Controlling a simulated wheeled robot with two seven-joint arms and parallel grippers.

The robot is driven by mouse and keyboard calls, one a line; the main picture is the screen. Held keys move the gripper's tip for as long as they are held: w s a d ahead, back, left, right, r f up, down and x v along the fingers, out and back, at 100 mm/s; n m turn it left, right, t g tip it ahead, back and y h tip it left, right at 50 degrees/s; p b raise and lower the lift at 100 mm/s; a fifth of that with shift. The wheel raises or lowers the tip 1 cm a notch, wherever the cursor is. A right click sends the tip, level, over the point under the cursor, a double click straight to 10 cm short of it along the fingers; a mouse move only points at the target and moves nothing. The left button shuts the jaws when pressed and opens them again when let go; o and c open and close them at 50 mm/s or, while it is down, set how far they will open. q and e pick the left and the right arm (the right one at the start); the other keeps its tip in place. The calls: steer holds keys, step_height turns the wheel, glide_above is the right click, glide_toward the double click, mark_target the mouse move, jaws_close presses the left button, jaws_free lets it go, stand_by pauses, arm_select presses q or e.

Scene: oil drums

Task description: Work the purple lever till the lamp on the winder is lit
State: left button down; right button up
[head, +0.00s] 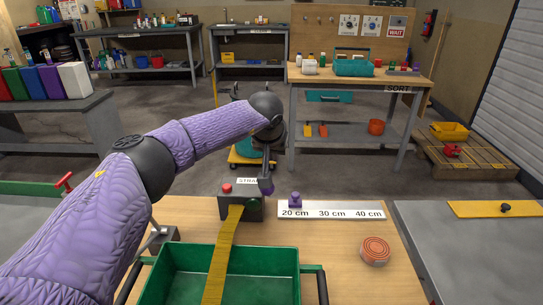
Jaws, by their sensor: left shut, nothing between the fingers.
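The winder (229,206) is a dark box on the wooden table, with a red button (227,187) on top. A round dark green lamp (254,205) on its front looks unlit. A yellow strap (224,250) runs from it into a green bin. My left gripper (266,180) points down at the winder's right side, shut and empty. A small purple part (268,190), perhaps the lever's knob, shows at its fingertips; I cannot tell whether they touch. My right gripper is out of view.
The green bin (276,262) fills the table's front. An orange-topped round tin (375,250) stands to the right. A grey bench (470,250) with a yellow strip (485,209) lies further right.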

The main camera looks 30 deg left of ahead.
mark_target(268, 192)
arm_select(q)
steer(key=shift+s+d+f+b, duration=0.1)
steer(key=shift+s+f+b, duration=0.15)
steer(key=shift+f, duration=0.5)
steer(key=shift+s+d+f+b, duration=0.15)
steer(key=shift+s+f, duration=0.15)
steer(key=shift+f, duration=0.45)
steer(key=shift+s+a+f+b, duration=0.1)
steer(key=shift+s+f+b, duration=0.15)
steer(key=shift+f, duration=0.5)
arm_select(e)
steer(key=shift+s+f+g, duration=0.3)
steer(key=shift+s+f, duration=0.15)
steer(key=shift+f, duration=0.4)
arm_select(q)
steer(key=shift+s+d, duration=0.1)
steer(key=shift+s, duration=0.05)
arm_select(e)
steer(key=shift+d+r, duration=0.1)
